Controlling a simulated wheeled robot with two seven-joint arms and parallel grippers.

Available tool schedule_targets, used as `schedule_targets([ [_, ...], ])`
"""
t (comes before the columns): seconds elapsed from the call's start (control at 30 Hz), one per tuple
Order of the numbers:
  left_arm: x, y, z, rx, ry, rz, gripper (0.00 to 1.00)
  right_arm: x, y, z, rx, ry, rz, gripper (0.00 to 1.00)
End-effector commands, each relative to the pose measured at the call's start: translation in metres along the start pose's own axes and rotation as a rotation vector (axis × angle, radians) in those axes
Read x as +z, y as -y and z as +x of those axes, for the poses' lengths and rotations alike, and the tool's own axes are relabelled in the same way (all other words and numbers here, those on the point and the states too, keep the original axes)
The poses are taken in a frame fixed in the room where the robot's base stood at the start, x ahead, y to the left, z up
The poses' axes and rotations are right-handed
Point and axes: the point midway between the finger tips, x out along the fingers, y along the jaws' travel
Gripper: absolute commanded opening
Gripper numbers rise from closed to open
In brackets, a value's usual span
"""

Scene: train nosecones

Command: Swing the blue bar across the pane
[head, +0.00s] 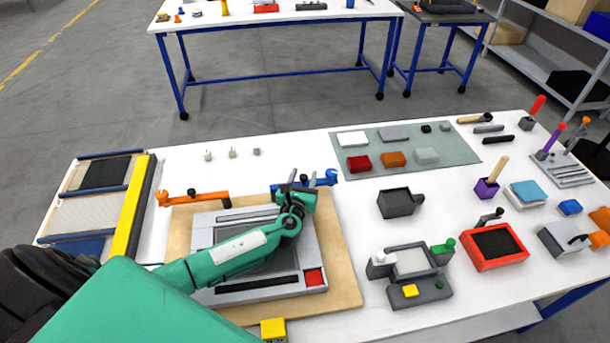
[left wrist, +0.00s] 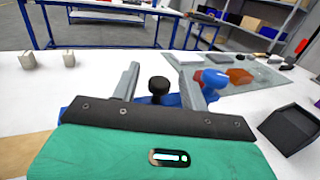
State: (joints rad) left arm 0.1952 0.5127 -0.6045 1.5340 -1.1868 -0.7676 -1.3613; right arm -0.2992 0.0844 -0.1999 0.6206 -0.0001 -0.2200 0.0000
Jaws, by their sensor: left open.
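The blue bar (head: 330,178) lies at the back right corner of the tan board (head: 342,270), its hooked end pointing right. My left gripper (head: 302,181) is over its left part, jaws open. In the left wrist view, a dark knob (left wrist: 158,88) stands between the two open fingers (left wrist: 163,76). The hooked end of the blue bar (left wrist: 215,78) shows beside the right finger; its middle is partly hidden. The pane (head: 280,260) is dark, set in a grey frame (head: 308,250), and partly covered by my left arm. My right gripper does not show.
An orange bar (head: 195,198) lies at the board's back left. A yellow block (head: 273,330) stands at its front. A glass mat (head: 440,157) with coloured blocks lies behind, and a dark tray (head: 398,203) to the right. White table is clear between the board and mat.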

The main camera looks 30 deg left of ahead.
Motion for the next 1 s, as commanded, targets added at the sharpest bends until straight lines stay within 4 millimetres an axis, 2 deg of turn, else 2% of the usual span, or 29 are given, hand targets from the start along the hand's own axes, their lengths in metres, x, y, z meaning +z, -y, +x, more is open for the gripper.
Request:
schedule_targets([
  [0.2, -0.001, 0.000, 0.020, 0.000, 0.000, -0.001, 0.45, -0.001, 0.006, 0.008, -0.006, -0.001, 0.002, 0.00],
  [0.53, 0.000, 0.000, 0.024, 0.000, -0.001, -0.001, 0.45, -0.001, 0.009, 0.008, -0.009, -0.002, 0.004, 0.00],
  [0.57, 0.000, 0.000, 0.024, 0.000, -0.001, -0.001, 0.43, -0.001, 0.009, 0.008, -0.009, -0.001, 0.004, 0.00],
  [0.7, 0.000, 0.000, 0.023, 0.000, -0.001, -0.001, 0.15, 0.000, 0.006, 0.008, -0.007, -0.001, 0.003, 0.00],
  [0.8, 0.000, 0.000, 0.023, 0.000, 0.000, -0.002, 0.00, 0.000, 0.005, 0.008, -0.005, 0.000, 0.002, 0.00],
  [1.0, 0.000, -0.001, 0.023, -0.001, -0.001, -0.001, 0.00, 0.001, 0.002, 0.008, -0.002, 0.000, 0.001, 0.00],
])
